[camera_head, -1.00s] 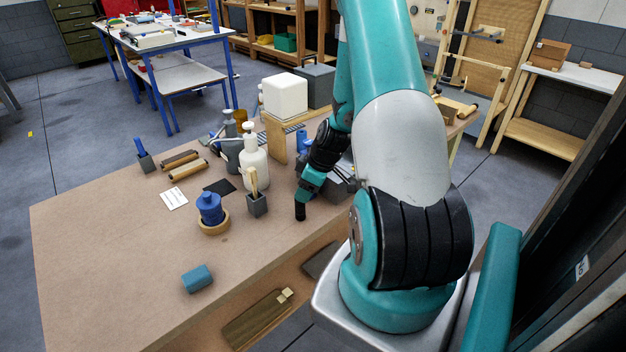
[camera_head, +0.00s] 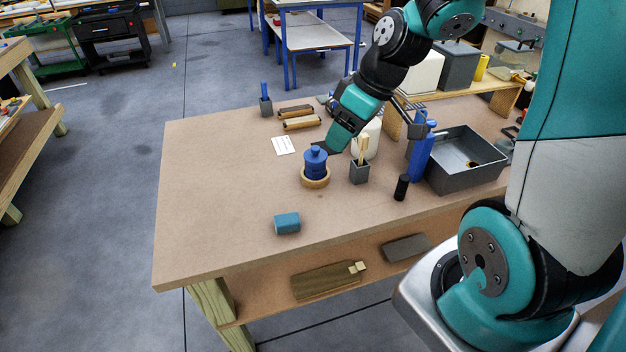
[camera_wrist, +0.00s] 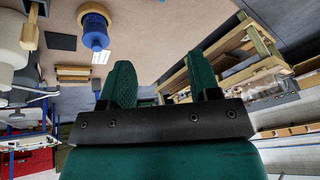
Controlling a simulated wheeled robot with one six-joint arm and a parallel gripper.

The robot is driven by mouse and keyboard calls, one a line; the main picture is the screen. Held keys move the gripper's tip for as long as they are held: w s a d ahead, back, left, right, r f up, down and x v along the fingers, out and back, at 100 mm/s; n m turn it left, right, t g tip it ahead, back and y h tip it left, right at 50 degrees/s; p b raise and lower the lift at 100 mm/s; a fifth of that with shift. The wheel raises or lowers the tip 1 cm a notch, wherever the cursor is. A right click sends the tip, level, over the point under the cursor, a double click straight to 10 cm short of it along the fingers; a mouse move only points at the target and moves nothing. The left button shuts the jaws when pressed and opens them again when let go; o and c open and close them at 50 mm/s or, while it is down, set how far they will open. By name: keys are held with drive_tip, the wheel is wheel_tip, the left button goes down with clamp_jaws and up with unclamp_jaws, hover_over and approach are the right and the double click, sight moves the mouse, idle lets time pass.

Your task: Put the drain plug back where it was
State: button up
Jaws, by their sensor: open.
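A grey basin (camera_head: 448,182) with a round drain mark in its floor stands at the table's right. A small black cylinder (camera_head: 401,187) stands upright left of it. A dark blue knobbed piece (camera_head: 315,163) stands on a tan ring (camera_head: 314,183); it also shows upper left in the wrist view (camera_wrist: 95,32). I cannot tell for certain which is the drain plug. My gripper (camera_head: 325,148) is just above and behind the blue piece in the head view, apparently not touching it. In the wrist view my gripper (camera_wrist: 161,62) has its fingers apart with nothing between them.
Beside the basin stands a blue bottle (camera_head: 421,155). A grey holder with sticks (camera_head: 359,173) and a white bottle (camera_head: 372,140) are close to my gripper. A teal block (camera_head: 287,223) lies at the front. The left tabletop (camera_head: 215,190) is clear.

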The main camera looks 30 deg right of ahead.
drive_tip(key=s+a+r+g, duration=0.1)
drive_tip(key=s+a+r, duration=0.3)
drive_tip(key=s+a, duration=0.3)
drive_tip(key=s+a+r+n+g, duration=0.1)
drive_tip(key=s+a+r, duration=0.2)
drive_tip(key=s+a, duration=0.5)
drive_tip(key=shift+s+a+r+g, duration=0.15)
drive_tip(key=shift+a+r+g, duration=0.2)
drive_tip(key=shift+a, duration=0.45)
wheel_tip(320, 180, down, 3)
drive_tip(key=b, duration=0.2)
drive_tip(key=shift+r+b, duration=0.2)
drive_tip(key=shift+b, duration=0.15)
